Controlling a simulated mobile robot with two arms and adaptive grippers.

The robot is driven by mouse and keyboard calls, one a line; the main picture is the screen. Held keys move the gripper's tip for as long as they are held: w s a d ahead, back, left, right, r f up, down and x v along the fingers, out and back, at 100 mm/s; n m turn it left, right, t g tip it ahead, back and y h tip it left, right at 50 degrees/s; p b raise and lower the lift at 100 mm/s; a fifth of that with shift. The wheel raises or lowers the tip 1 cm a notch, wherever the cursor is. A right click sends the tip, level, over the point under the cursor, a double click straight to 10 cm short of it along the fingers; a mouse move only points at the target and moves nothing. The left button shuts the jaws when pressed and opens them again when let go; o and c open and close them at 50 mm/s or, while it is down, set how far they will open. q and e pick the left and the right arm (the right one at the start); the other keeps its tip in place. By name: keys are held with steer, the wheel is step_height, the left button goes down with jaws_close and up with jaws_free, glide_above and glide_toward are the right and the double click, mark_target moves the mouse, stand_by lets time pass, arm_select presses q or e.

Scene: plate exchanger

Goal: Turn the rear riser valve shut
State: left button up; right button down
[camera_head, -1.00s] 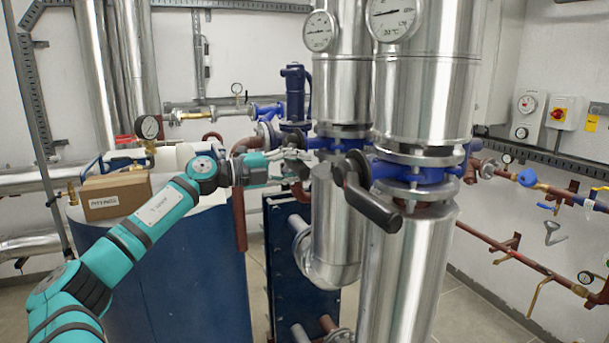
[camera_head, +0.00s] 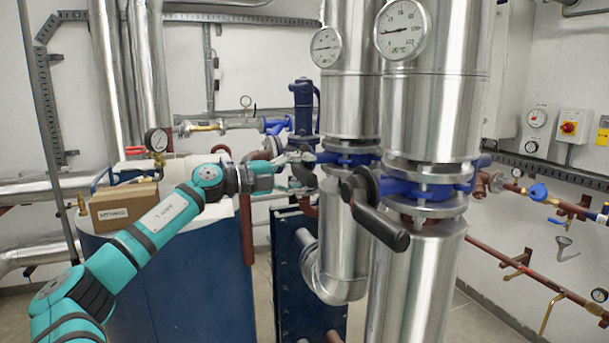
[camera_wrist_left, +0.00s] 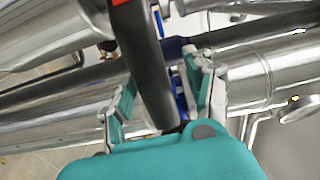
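The rear riser valve (camera_head: 350,159) has a blue body between metal flanges on the rear silver pipe. My left gripper (camera_head: 299,167) is at its left side and covers much of its handle in the head view. In the left wrist view, the dark handle (camera_wrist_left: 146,55) with a red patch runs down between the two grey-padded fingers of my left gripper (camera_wrist_left: 163,92). The fingers are spread, one on each side, with a gap visible on the right. Contact on the left is unclear. My right gripper is not in view.
The front riser valve (camera_head: 428,190) has a black handle (camera_head: 381,226) sticking out just right of my gripper. A dark blue plate exchanger (camera_head: 291,262) stands below. A cardboard box (camera_head: 123,206) sits on the blue tank (camera_head: 186,285) behind my left arm.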

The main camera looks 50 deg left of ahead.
arm_select(q)
steer(key=shift+f, duration=0.2)
steer(key=shift+s+f, duration=0.1)
steer(key=shift+s, duration=0.1)
steer(key=shift+v, duration=0.75)
steer(key=v, duration=1)
steer(key=shift+s+a, duration=0.1)
